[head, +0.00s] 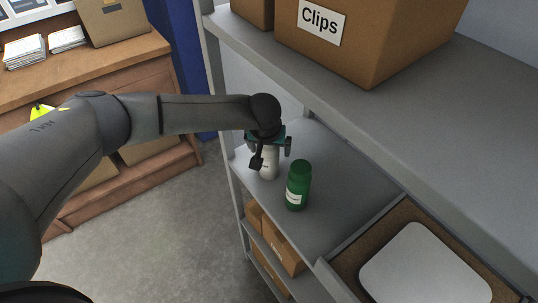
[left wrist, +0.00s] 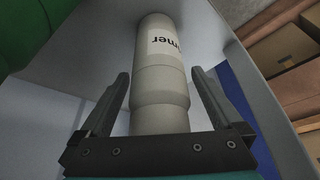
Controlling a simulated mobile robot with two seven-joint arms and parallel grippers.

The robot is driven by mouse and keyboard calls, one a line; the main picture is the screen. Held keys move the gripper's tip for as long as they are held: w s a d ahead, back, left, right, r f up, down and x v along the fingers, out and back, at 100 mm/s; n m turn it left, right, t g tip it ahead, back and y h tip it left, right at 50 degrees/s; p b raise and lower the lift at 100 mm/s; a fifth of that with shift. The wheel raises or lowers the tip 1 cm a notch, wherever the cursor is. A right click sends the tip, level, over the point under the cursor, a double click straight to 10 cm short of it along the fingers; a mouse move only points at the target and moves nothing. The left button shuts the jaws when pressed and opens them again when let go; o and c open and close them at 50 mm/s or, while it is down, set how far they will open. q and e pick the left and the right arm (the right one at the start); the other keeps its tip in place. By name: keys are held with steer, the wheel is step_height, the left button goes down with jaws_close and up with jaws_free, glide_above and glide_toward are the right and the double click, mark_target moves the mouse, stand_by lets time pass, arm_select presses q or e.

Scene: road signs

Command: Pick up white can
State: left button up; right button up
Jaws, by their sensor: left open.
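The white can (head: 268,163) stands upright on the grey middle shelf, near its left end, partly hidden behind my gripper in the head view. In the left wrist view the white can (left wrist: 160,75) stands between the two fingers, with dark lettering on its label. My left gripper (head: 270,150) is open around the can, one finger on each side. In the left wrist view the left gripper (left wrist: 163,95) shows gaps between its fingers and the can. My right gripper is not in view.
A green bottle (head: 298,186) stands close to the can, on its right. A cardboard box labelled Clips (head: 375,40) sits on the upper shelf (head: 440,110), which overhangs at the right. A tray (head: 345,284) lies at lower right. A shelf post (head: 212,60) rises left of the can.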

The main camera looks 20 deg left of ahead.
arm_select(q)
jaws_close()
stand_by(0.8)
